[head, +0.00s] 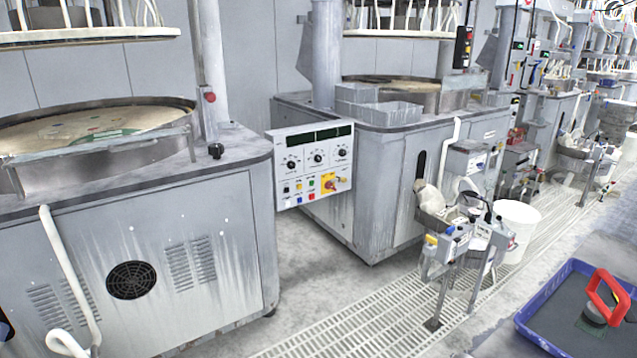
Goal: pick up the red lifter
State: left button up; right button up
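The red lifter (602,290) is at the lower right of the head view. The tray is cut off by the right and bottom edges of the picture. Neither of my grippers is in view.
A white bucket (517,225) and a floor grating (350,325) lie nearer the middle.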

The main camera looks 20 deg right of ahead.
aim_at(596, 313)
jog(key=i, duration=2.4)
jog(key=z, duration=3.25)
